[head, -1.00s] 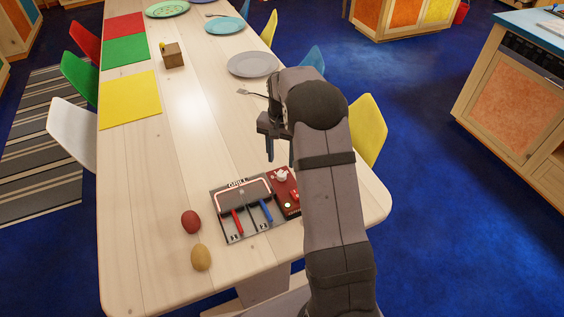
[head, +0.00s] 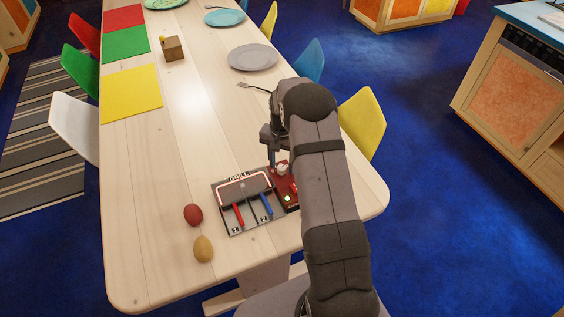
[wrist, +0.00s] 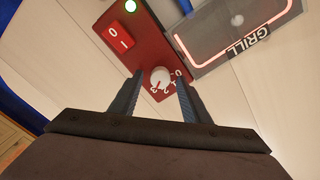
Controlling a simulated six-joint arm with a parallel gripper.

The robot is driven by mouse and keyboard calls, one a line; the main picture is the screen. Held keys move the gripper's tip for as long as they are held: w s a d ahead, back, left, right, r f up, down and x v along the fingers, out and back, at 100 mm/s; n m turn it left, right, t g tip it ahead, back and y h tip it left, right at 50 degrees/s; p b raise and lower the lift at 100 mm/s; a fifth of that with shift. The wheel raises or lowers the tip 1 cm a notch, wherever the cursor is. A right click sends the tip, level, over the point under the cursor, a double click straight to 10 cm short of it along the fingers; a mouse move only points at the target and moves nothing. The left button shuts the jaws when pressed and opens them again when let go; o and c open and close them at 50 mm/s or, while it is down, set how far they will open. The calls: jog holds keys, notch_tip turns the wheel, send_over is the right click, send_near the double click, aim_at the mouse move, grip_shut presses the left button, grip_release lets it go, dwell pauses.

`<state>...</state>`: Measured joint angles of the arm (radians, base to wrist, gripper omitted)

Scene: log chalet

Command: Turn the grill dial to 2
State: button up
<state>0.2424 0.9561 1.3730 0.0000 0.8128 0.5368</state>
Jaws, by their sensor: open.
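The white round grill dial (wrist: 160,77) sits on a dark red control panel (wrist: 150,45), with small white numbers printed around it. In the head view the dial (head: 282,169) is near the panel's far end. My gripper (wrist: 159,85) is open, its two dark fingers on either side of the dial in the wrist view. I cannot tell whether they touch it. In the head view my gripper (head: 273,160) is low beside the dial, partly hidden by my arm. Which number the dial points to is not clear.
The grill (head: 243,190), with a red and a blue handle, adjoins the panel. A red switch (wrist: 118,37) and a lit green lamp (wrist: 130,6) are on the panel. A red egg-shaped item (head: 193,214) and a tan one (head: 204,248) lie left of the grill.

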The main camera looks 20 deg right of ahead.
jog(key=shift+f, duration=0.1)
jog(key=shift+c, duration=0.6)
jog(key=c, duration=0.9)
jog(key=shift+n, duration=0.4)
jog(key=n+b, duration=0.1)
jog(key=n, duration=0.2)
jog(key=shift+w+a+n+b, duration=0.1)
jog(key=shift+n+b, duration=0.3)
jog(key=shift+n, duration=1.6)
